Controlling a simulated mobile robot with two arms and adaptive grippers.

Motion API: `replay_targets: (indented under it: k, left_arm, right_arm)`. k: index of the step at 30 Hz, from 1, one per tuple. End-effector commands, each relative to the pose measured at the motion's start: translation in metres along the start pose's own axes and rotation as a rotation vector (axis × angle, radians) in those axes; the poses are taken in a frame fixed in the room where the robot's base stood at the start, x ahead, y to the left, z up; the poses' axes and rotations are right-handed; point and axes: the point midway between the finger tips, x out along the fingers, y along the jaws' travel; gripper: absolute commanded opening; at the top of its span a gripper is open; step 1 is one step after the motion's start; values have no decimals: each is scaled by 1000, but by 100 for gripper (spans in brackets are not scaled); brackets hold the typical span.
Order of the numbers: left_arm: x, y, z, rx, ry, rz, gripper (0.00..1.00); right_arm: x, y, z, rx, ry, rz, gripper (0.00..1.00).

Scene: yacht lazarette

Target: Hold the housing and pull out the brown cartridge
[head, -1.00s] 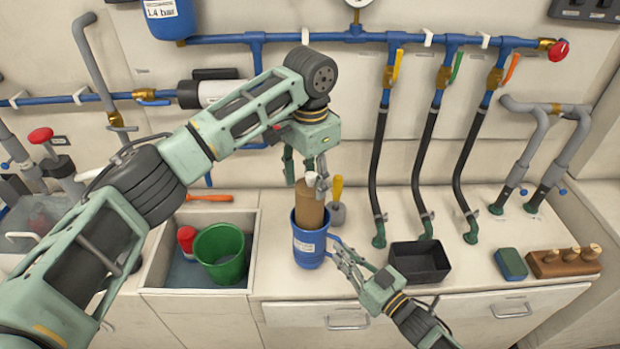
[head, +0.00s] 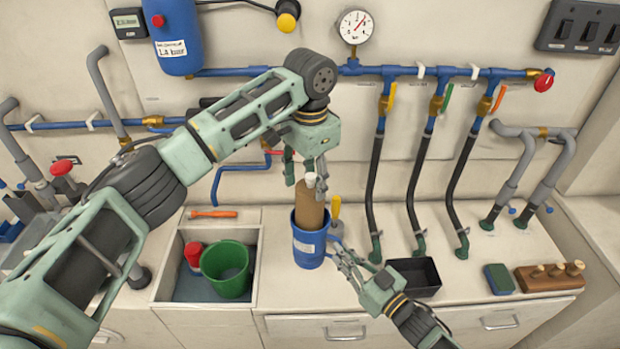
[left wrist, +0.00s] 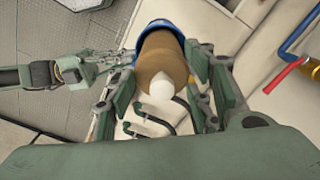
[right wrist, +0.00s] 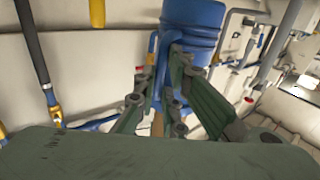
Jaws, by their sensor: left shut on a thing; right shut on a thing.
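The blue housing (head: 310,246) is an upright cup with a white label, in the middle of the head view. The brown cartridge (head: 312,212) stands in it, upper part above the rim, with a white tip; its lower part is hidden. My left gripper (head: 306,178) is shut on the cartridge from above; the left wrist view shows a finger on each side of the cartridge (left wrist: 165,60). My right gripper (head: 345,256) is shut on the housing at its lower right side; the right wrist view shows the housing (right wrist: 195,25) beyond the fingers.
A green bucket (head: 226,268) and a red-capped bottle stand in a recess at left. A yellow-handled tool (head: 336,208) is close behind the housing. Black hoses (head: 415,190), a black tray (head: 420,276), a sponge (head: 499,279) and a wooden block (head: 548,279) are at right.

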Motion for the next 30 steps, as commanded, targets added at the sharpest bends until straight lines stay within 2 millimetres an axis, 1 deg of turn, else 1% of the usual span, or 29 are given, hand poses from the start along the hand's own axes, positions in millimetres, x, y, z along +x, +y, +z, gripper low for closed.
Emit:
replay_targets:
  k: [7,8,15,25,28,30]
  left_arm:
    - [0,0,0,0,-1,0,5]
    - [0,0,0,0,-1,0,5]
    - [0,0,0,0,0,0,5]
    - [0,0,0,0,0,0,5]
    - [0,0,0,0,0,0,5]
    - [0,0,0,0,0,0,5]
  right_arm:
    - [0,1,-2,0,3,0,0]
    - [0,1,-2,0,3,0,10]
    - [0,0,-1,0,2,0,31]
    - [-2,0,0,0,0,0,32]
    - [-10,1,1,-1,-2,1,32]
    - [-21,1,1,0,-3,1,32]
